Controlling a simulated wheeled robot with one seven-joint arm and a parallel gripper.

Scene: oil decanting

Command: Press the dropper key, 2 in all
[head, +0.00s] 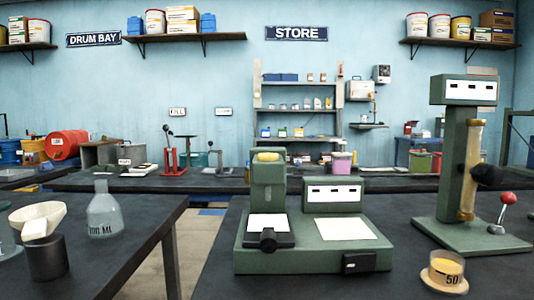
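A green bench device (312,246) stands on the dark table in front of me. On its left is a short tower (268,195) with a yellow top (268,157). A small black block (367,262) with a light mark is on the base's front edge. None of these parts is labelled, so I cannot tell for sure which is the dropper key. My gripper is not in view.
A tall green stand (462,150) with an amber tube and a red-knobbed lever (506,198) stands at right. A small cup marked 50 (444,272) is at the front right. A flask (104,212) and funnel (38,216) stand on the left table. A floor gap separates the tables.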

